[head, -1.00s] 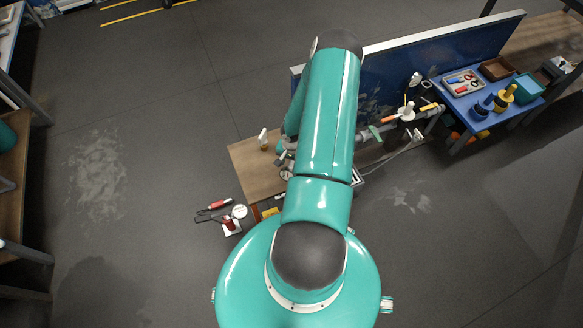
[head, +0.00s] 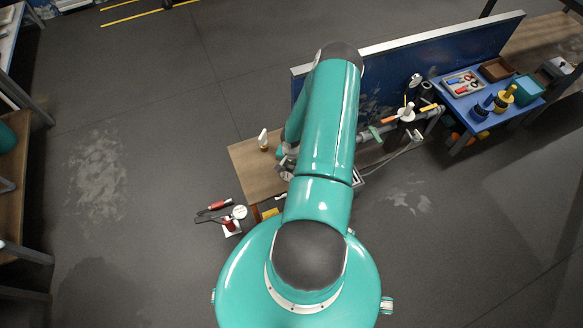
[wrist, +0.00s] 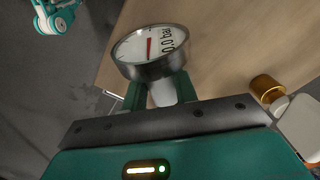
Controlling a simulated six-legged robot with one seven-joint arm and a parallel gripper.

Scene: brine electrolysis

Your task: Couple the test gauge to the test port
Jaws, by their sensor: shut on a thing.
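The test gauge (wrist: 150,48) is a round dial with a white face, a red needle and the print "0.0 bar". In the wrist view it sits between the two green fingers of my gripper (wrist: 158,92), which is shut on it below the dial. A pale stem shows under the dial. The gauge is held over or near a wooden bench top (wrist: 215,40). In the head view my arm hides most of the gripper and the gauge. I cannot pick out the test port for sure; pipework with orange and green handles (head: 407,114) stands right of my arm.
The wooden bench (head: 250,172) carries a small bottle with a white top (head: 263,139). A blue panel (head: 440,62) stands behind. A blue table (head: 470,108) with trays and flanged parts is at right.

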